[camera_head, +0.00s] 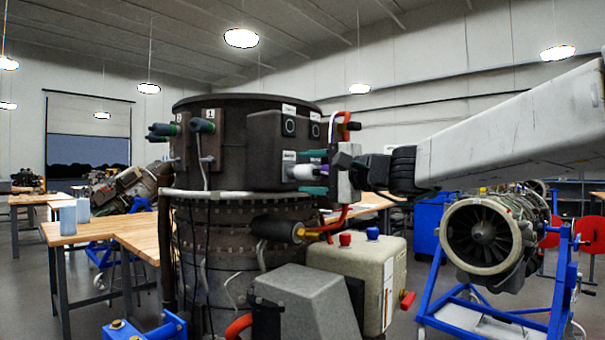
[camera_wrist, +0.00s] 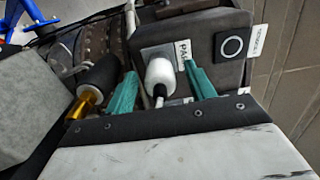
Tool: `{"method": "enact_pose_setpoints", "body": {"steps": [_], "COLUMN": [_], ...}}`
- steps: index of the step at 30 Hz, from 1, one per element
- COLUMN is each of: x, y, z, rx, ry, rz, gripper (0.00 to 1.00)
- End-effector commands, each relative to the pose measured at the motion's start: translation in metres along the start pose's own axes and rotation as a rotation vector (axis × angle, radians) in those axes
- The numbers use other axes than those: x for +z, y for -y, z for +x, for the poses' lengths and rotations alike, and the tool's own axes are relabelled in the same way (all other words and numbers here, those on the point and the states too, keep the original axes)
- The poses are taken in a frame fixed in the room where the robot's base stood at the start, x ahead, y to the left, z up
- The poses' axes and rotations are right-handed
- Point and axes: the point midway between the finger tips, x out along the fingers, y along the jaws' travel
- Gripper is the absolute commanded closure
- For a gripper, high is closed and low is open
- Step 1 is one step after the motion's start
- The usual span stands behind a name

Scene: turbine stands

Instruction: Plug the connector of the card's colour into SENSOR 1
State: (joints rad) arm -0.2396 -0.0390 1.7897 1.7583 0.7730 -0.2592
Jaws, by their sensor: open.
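My gripper (camera_head: 303,172) is open, its two teal fingers on either side of a white connector (camera_wrist: 160,75). The wrist view shows gaps between the fingers (camera_wrist: 159,68) and the connector. The white connector sits against a plate with a partly hidden label starting "PA", and a cable leaves its near end. Two round dark sockets, one on the front face (camera_head: 289,125) and one farther right (camera_head: 315,129), are on the dark box above. One socket also shows in the wrist view (camera_wrist: 232,46); its label is too small to read. I cannot make out a colour card.
A black connector with an orange end (camera_head: 275,230) sticks out lower on the engine casing (camera_head: 240,160). Dark green connectors (camera_head: 203,126) are at the upper left. A beige box with red and blue knobs (camera_head: 360,275) and a grey block (camera_head: 305,295) stand below my gripper.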

Motion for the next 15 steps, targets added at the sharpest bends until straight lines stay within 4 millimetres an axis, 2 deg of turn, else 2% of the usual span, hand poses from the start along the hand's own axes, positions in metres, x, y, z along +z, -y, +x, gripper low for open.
{"method": "enact_pose_setpoints", "body": {"steps": [5,6,11,12,15], "x": [0.0000,0.0000,0.0000,0.0000,0.0000], "y": [0.0001,0.0001,0.0001,0.0001,0.0003], "z": [-0.0002,-0.0002,-0.0002,-0.0002,-0.0004], "rx": [0.000,0.000,0.000,0.000,0.000], "ry": [0.000,0.000,0.000,0.000,0.000], "rz": [0.000,0.000,0.000,0.000,0.000], "gripper": [0.45,0.51,0.96,1.00,1.00]}}
